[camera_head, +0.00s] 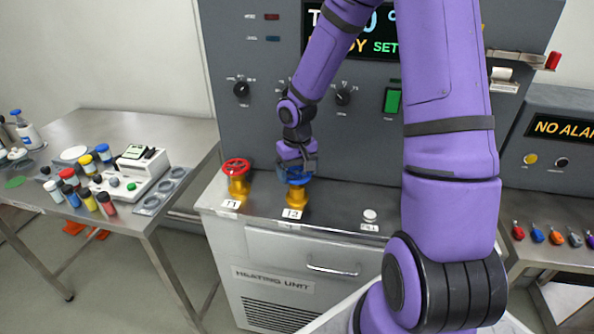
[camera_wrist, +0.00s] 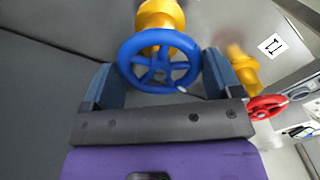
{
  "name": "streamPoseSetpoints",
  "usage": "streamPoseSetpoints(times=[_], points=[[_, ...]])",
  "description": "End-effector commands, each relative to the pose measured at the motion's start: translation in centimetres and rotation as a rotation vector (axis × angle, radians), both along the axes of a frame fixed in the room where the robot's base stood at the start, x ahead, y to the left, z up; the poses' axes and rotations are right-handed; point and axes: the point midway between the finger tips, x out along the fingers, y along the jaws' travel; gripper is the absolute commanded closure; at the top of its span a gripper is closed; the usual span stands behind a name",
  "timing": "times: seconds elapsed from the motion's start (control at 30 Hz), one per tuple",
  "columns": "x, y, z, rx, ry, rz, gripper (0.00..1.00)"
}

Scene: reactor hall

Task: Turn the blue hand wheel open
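The blue hand wheel (camera_wrist: 159,62) is spoked and sits on a yellow valve body (camera_wrist: 160,14) in the wrist view. In the head view, the yellow valve body stands behind the label T2 on the heating unit top, and the blue wheel (camera_head: 296,179) is mostly hidden by my gripper (camera_head: 297,168). In the wrist view my gripper (camera_wrist: 165,80) has its two fingers apart, one on each side of the wheel. I cannot tell whether either finger touches the rim.
A red hand wheel (camera_head: 236,166) on a yellow valve labelled T1 stands just left of the blue one. A small white knob (camera_head: 370,215) is to the right. The upright control panel (camera_head: 240,60) rises behind. A side table (camera_head: 110,130) holds several bottles.

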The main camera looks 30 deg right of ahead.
Motion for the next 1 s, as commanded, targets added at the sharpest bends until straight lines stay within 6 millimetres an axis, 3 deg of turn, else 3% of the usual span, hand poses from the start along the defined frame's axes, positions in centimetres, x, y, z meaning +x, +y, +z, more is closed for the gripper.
streamPoseSetpoints(times=[0.63, 0.67, 0.73, 1.0], points=[[0.04, 0.02, 0.07, 0.000, -0.001, 0.139, 0.39], [0.05, 0.02, 0.07, 0.000, -0.001, 0.139, 0.13], [0.05, 0.01, 0.07, 0.000, -0.002, 0.138, 0.00], [0.04, -0.01, 0.29, -0.001, -0.002, 0.138, 0.00]])
